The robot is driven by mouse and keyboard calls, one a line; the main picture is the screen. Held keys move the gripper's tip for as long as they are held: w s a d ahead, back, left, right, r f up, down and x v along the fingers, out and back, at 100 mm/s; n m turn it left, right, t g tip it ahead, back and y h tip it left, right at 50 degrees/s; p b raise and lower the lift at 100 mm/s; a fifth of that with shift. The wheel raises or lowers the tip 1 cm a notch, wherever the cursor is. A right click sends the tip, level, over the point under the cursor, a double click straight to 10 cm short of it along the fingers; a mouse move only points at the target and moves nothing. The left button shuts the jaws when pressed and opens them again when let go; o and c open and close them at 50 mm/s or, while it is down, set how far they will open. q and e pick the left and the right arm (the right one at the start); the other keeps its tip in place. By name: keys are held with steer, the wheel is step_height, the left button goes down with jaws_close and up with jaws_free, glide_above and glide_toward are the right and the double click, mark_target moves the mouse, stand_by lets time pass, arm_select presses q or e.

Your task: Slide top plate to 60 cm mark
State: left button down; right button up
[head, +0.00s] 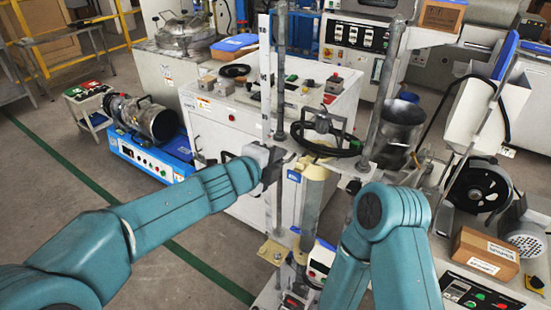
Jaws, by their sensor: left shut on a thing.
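The top plate (345,167) is a grey horizontal plate running between two upright metal posts (281,60) of a test stand. A black ring-shaped handle and a hanging pale cylinder (313,195) are at its middle. My left gripper (278,165) is shut at the left end of the plate, beside the left post; the exact contact is partly hidden by the gripper. A white vertical scale (265,75) stands just left of the post; its numbers are too small to read. My right arm bends down in front at the right, and its gripper does not show.
A white cabinet (230,130) with controls stands behind the stand. A blue-based machine (155,155) is at the left. A grinder wheel (478,187) and cardboard boxes (486,252) crowd the right. Open floor (60,190) lies at the left.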

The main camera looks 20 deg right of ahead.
arm_select(q)
steer(key=shift+f+b, duration=2)
steer(key=shift+f, duration=0.5)
step_height(320, 180, down, 6)
steer(key=b, duration=0.5)
steer(key=shift+b, duration=0.35)
steer(key=shift+d+f, duration=0.1)
step_height(320, 180, down, 4)
steer(key=b, duration=0.3)
steer(key=shift+r+b, duration=0.2)
steer(key=shift+b, duration=0.1)
steer(key=c, duration=1.6)
jaws_free()
steer(key=o, duration=0.4)
steer(key=shift+r, duration=0.15)
steer(key=shift+c, duration=0.2)
